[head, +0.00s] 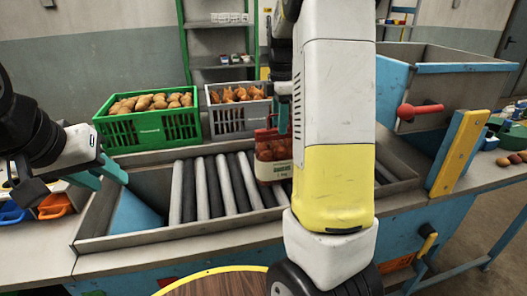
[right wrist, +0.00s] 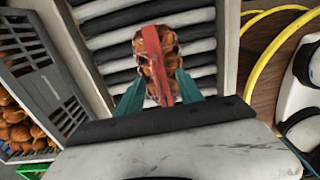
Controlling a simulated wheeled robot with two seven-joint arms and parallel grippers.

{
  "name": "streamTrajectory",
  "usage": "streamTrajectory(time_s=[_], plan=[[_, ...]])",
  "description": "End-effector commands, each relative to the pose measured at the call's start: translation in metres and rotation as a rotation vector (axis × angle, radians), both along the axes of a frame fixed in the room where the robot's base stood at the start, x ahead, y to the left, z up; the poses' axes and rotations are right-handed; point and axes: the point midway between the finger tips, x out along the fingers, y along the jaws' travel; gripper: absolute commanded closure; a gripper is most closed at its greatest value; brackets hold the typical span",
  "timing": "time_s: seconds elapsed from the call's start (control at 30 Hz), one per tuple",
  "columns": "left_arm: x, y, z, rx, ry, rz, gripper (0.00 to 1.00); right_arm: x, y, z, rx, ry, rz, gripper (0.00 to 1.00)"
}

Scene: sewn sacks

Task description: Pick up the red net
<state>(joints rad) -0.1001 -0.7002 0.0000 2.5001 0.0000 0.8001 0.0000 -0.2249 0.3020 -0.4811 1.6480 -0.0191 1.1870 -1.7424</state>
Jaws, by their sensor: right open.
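The red net (head: 274,152), a mesh bag of brown-orange produce with a pale label, stands on the roller bed; my right arm hides part of its right side in the head view. In the right wrist view the net (right wrist: 152,62) shows from above with a red band across it. My right gripper (right wrist: 158,92) is open, with one teal finger on each side of the net's near end; contact cannot be told. In the head view it is mostly hidden behind my arm. My left gripper (head: 103,178) is open and empty at the left, away from the net.
Behind the rollers (head: 212,190) stand a green crate (head: 150,132) and a grey crate (head: 240,122), both full of produce. A metal hopper (head: 455,85) with a red handle is at the right. Blue and orange scoops (head: 55,206) lie at the left.

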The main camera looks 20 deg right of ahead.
Motion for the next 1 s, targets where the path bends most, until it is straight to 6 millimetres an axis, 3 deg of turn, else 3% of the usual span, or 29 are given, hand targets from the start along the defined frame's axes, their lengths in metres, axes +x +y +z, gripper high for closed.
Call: streamTrajectory(time_s=[0.1,0.37,0.5,0.6,1.0], plan=[[0.0,0.0,0.0,0.0,0.0,0.0,0.64,-0.0002,0.0004,-0.0115,0.0,0.001,0.0,0.56],[0.0,0.0,0.0,0.0,0.0,0.0,0.64,-0.0001,0.0003,-0.0134,0.0,0.0,-0.001,0.58],[0.0,0.0,0.0,0.0,0.0,0.0,0.64,-0.0001,0.0002,-0.0133,0.0,-0.001,-0.001,0.86],[0.0,0.0,0.0,0.0,0.0,0.0,0.64,-0.0001,0.0002,-0.0132,0.0,-0.001,-0.001,1.0],[0.0,0.0,0.0,0.0,0.0,0.0,0.64,0.0,0.0002,-0.0129,0.0,-0.001,-0.001,1.0]])
